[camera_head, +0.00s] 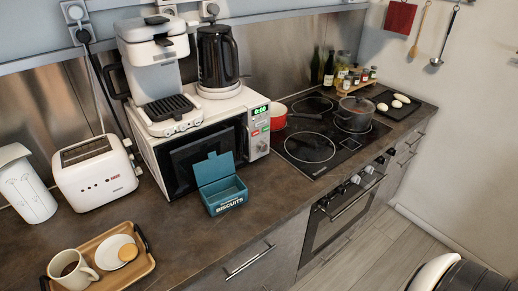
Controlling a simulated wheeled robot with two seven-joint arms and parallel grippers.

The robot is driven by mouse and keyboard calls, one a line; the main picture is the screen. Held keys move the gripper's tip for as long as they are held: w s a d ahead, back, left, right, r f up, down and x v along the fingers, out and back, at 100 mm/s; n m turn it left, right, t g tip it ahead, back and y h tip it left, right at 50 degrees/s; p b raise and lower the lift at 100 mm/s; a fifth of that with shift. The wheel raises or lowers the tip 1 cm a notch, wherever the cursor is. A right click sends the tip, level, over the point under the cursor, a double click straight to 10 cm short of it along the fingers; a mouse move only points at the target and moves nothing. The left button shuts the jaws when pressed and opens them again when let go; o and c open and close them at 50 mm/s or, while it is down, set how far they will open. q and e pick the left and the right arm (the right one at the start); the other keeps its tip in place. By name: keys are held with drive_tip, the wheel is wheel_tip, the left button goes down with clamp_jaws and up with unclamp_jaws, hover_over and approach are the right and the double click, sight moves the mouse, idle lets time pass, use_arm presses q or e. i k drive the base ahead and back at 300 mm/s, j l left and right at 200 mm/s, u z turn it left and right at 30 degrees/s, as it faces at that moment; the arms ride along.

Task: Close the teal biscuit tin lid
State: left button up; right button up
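The teal biscuit tin (225,204) stands upright on the dark countertop, in front of the microwave, with "BISCUITS" on its front. Its lid (215,168) is open, tilted up and back along the tin's rear edge, leaning near the microwave front. The inside of the tin shows and looks empty. Neither of my grippers is in view. A white and black part at the bottom right corner looks like a piece of my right arm, well away from the tin.
The microwave (190,156) stands right behind the tin, carrying a coffee machine (150,60) and a black kettle (217,55). A toaster (97,172) and a wooden tray (138,272) with mug are left. The hob (310,147) is right. Counter in front of the tin is clear.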

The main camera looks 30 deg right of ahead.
sight(216, 167)
drive_tip(key=z, duration=0.7)
